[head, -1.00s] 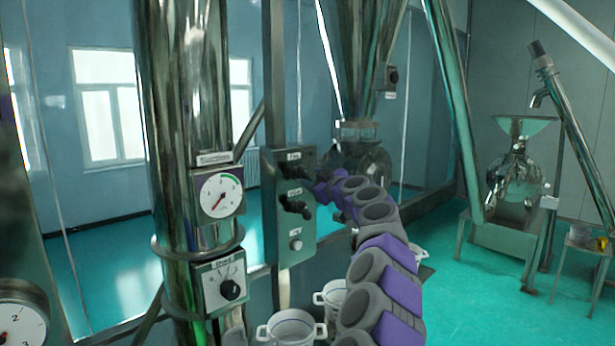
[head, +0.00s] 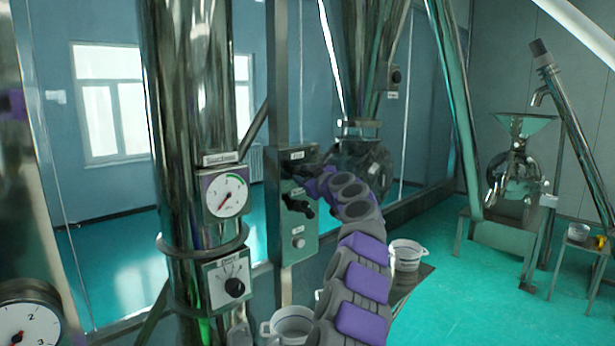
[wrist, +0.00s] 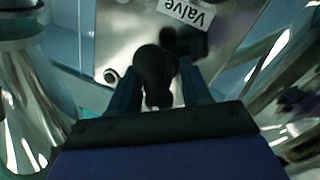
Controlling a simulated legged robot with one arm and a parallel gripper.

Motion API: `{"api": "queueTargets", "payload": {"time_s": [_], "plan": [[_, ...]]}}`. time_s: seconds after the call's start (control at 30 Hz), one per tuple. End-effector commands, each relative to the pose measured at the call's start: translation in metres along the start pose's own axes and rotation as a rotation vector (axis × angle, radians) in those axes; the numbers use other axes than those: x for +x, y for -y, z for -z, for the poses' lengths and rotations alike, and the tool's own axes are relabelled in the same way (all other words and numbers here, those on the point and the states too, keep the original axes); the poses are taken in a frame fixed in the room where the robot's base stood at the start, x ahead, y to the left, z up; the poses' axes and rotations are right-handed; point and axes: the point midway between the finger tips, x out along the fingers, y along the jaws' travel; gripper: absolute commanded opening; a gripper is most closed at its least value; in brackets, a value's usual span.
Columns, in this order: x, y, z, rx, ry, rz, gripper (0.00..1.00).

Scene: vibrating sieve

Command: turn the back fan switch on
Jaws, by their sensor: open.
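A grey switch panel (head: 285,240) stands mid-left in the head view. It carries an upper black switch (head: 302,171) and a lower black switch (head: 298,203), each under a small label. My gripper (head: 318,184) is at the panel's right edge, by the upper switch; my arm partly hides it. In the wrist view my open gripper (wrist: 160,82) has its two fingers on either side of a black knob (wrist: 153,72). An upside-down "Valve" label (wrist: 188,13) shows just beyond the knob. I cannot tell whether the fingers touch the knob.
A steel column with a gauge (head: 225,195) and a dial (head: 234,287) stands left of the panel. Another black knob (head: 395,77) is on the hopper behind. White buckets (head: 405,254) stand below. Open green floor (head: 480,290) lies to the right.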

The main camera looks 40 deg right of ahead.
Motion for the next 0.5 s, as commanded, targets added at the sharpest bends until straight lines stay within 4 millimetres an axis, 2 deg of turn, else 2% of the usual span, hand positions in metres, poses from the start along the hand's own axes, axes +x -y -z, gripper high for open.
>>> {"api": "queueTargets", "payload": {"time_s": [0.07,0.5], "plan": [[-0.0001,-0.0018,-0.0016,0.000,0.001,-0.002,0.48],[0.0010,-0.0042,-0.0063,0.003,0.004,-0.001,0.07]]}}
